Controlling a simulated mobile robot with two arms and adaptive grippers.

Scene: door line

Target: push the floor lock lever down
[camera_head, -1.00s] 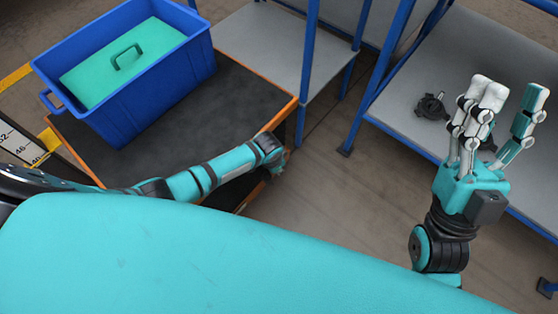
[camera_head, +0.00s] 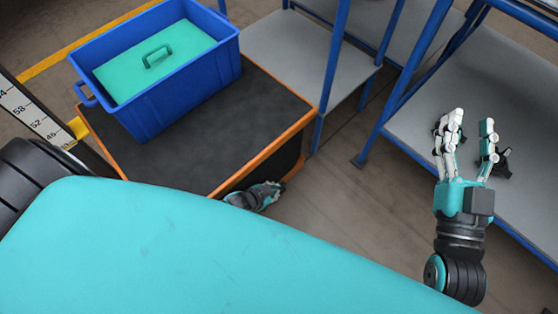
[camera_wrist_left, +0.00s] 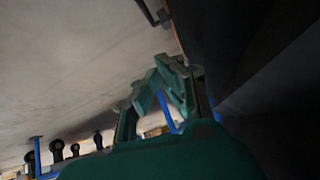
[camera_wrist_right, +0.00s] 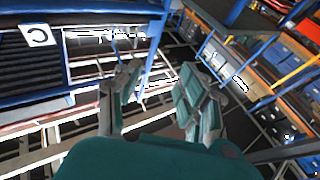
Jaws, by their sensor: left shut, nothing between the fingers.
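I cannot make out the floor lock lever for certain. A thin dark bent bar (camera_wrist_left: 150,12) shows at the top of the left wrist view, beside the dark side of the cart (camera_wrist_left: 225,40), but I cannot tell what it is. My left gripper (camera_wrist_left: 163,78) is shut and empty, low along that side and above the floor. My right gripper (camera_head: 471,120) is open and empty in front of a grey shelf, also in the right wrist view (camera_wrist_right: 160,78).
A blue crate (camera_head: 180,95) holding a teal box (camera_head: 150,62) with a handle stands on the black cart top. Blue-framed grey shelves (camera_head: 420,95) stand at the right, with dark parts (camera_head: 503,163) behind my right gripper. Bare floor (camera_head: 330,200) lies between cart and shelves.

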